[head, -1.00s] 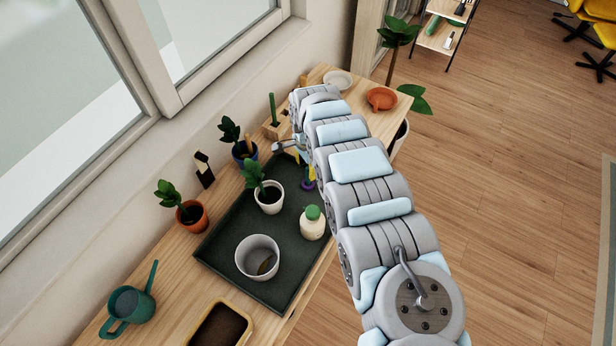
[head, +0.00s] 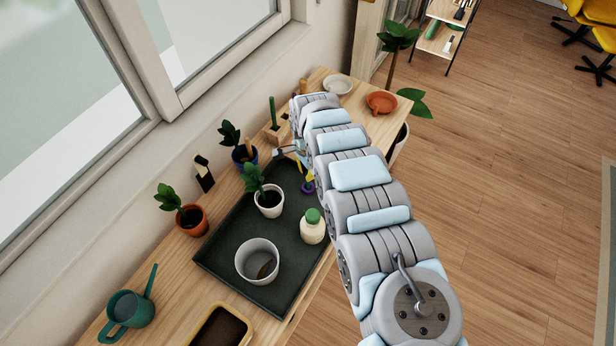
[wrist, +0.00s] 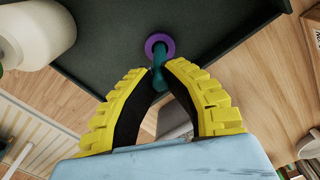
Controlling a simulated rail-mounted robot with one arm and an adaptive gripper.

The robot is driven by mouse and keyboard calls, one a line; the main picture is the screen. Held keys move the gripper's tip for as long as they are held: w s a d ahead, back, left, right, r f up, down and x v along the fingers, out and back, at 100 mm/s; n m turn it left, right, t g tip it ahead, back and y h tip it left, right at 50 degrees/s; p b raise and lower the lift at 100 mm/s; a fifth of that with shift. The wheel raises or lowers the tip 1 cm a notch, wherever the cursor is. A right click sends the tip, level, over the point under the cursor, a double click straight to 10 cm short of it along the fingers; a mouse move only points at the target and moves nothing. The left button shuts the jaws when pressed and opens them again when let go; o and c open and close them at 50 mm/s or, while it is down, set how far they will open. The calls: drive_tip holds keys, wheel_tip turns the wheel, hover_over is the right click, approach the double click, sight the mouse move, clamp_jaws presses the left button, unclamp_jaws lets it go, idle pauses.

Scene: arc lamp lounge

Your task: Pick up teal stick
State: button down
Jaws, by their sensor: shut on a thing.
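The teal stick (wrist: 158,78) stands between my gripper's yellow fingers in the wrist view. A purple ring (wrist: 159,46) is at its far end, close to the dark tray (wrist: 105,60); I cannot tell whether it touches the tray. My gripper (wrist: 158,71) is shut on the stick. In the head view my gripper (head: 309,172) is small and partly hidden by my arm, with the purple ring (head: 308,187) just below it. The stick is mostly hidden there.
The tray (head: 222,250) also holds a potted plant (head: 269,203), a green-capped bottle (head: 313,228) and an empty grey pot (head: 257,261). A teal watering can (head: 127,310) is at front left.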

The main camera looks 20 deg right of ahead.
drive_tip(key=shift+r, duration=0.1)
drive_tip(key=shift+r+p, duration=0.45)
drive_tip(key=shift+r, duration=4.4)
